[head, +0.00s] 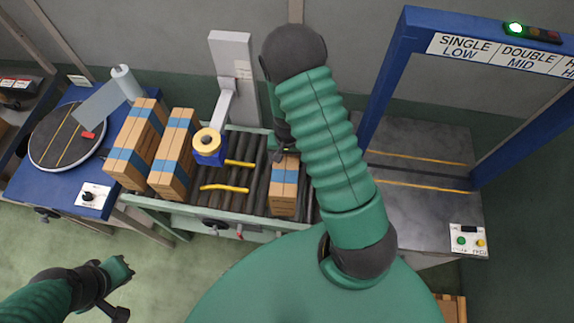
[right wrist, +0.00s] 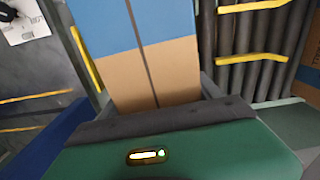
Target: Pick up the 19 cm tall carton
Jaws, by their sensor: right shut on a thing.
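A brown carton with a blue band (head: 284,188) is on the rollers at the right part of the conveyor. My right gripper (head: 284,152) is at its far end, partly hidden by my right arm. In the right wrist view the carton (right wrist: 155,70) fills the space between the fingers, and the gripper is shut on it. I cannot tell whether the carton is lifted off the rollers. Two larger banded cartons, one (head: 136,145) further left and one (head: 174,155) beside it, stand at the conveyor's left end. My left gripper (head: 120,290) is over the floor at lower left, away from the cartons; its opening is unclear.
A tape dispenser (head: 208,148) hangs over the roller conveyor (head: 238,187), with yellow strips near it. A round turntable (head: 66,136) is on the blue table at left. A blue gate frame (head: 390,85) with a height sign stands at right, over a grey surface (head: 415,205).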

